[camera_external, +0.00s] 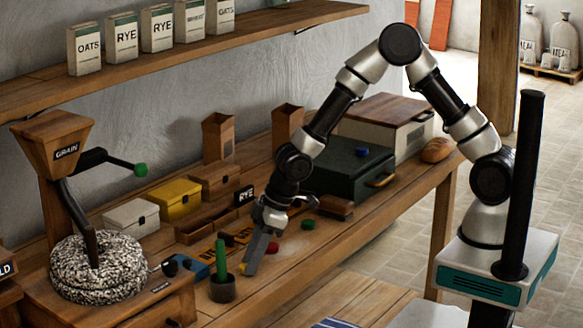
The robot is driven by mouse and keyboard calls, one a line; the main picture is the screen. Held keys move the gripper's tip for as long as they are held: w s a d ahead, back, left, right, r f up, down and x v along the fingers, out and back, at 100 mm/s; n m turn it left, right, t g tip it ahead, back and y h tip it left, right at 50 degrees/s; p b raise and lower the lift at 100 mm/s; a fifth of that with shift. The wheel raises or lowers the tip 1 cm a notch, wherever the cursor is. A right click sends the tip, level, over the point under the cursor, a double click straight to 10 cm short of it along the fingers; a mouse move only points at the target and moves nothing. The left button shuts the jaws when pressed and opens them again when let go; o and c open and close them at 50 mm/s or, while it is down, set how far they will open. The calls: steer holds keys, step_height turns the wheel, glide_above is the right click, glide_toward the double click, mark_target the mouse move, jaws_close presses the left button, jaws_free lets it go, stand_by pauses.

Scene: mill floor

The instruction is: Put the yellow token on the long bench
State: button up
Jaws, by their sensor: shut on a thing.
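The yellow token (242,268) shows as a small yellow patch at the tip of my gripper (247,270). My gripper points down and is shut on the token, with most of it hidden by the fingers. The long bench (345,236) is the wooden worktop running along the wall. The gripper's tip is low over the bench, just right of a dark cup (222,288) with a green stick in it. I cannot tell whether the token touches the bench top.
A red token (272,247) and a green token (308,224) lie near the gripper. A blue token (362,152) is on a dark green box (345,178). The grain mill (98,268) stands left. Bare bench lies right of the gripper, along the front edge.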

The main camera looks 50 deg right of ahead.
steer(key=shift+f, duration=0.1)
steer(key=shift+f+b, duration=0.15)
steer(key=shift+b, duration=0.15)
steer(key=o, duration=1)
steer(key=shift+r, duration=0.2)
steer(key=shift+r+p, duration=0.25)
steer(key=shift+p, duration=0.15)
steer(key=p+v, duration=0.2)
steer(key=v, duration=0.9)
steer(key=shift+s+d+r+p, duration=0.15)
steer(key=shift+r+p, duration=0.15)
